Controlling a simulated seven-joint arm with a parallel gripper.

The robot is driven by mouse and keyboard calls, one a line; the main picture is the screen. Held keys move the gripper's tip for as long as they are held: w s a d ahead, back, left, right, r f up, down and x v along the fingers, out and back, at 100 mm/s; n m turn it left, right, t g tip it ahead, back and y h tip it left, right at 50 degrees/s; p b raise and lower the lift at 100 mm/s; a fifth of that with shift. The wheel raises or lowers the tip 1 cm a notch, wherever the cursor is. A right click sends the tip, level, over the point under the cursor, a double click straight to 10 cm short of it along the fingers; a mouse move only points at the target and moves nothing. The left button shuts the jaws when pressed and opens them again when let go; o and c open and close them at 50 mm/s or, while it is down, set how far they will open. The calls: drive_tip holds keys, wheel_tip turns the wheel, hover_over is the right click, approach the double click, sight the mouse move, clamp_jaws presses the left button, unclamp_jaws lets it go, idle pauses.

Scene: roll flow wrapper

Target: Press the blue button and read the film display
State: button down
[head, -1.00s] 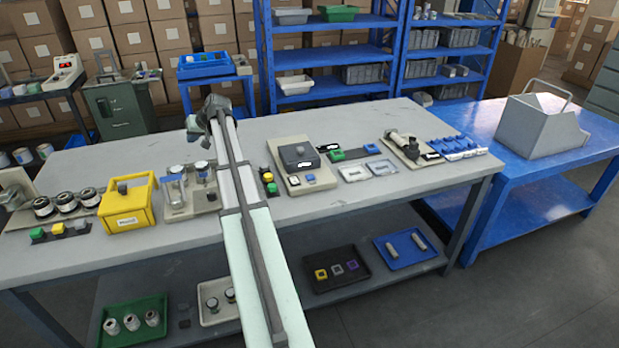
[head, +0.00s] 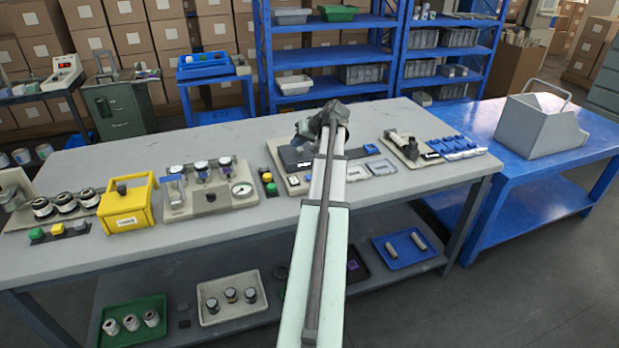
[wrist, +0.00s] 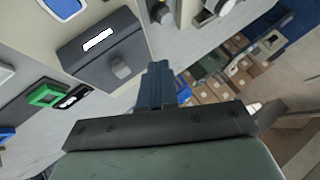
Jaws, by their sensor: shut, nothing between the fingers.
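The blue button (wrist: 64,6) is a blue square in a white frame on a pale panel, at the top left of the wrist view and partly cut off. Next to it a dark housing (wrist: 120,45) with a grey knob carries a small white display (wrist: 97,39); its text is too small to read. My gripper (wrist: 159,68) is shut and empty, with the housing to its left in the wrist view and apart from the button. In the head view my gripper (head: 304,127) is over the back of the dark housing (head: 292,157), and my arm hides much of the panel.
A green block (wrist: 45,94) and a black labelled block (wrist: 73,97) lie beside the panel. A gauge panel (head: 240,190), a yellow box (head: 126,208) and a green-and-yellow button strip (head: 268,181) stand to the left. Another fixture (head: 405,148) stands to the right.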

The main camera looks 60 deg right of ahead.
drive_tip(key=shift+m, duration=0.3)
drive_tip(key=s, duration=0.5)
drive_tip(key=shift+s+d+f, duration=0.15)
drive_tip(key=shift+d+f, duration=0.1)
drive_tip(key=shift+d, duration=0.15)
drive_tip(key=shift+f, duration=0.15)
drive_tip(key=shift+f, duration=4.25)
drive_tip(key=shift+f, duration=0.2)
drive_tip(key=shift+f, duration=0.25)
drive_tip(key=shift+f, duration=0.45)
drive_tip(key=shift+r, duration=0.9)
drive_tip(key=shift+r, duration=0.1)
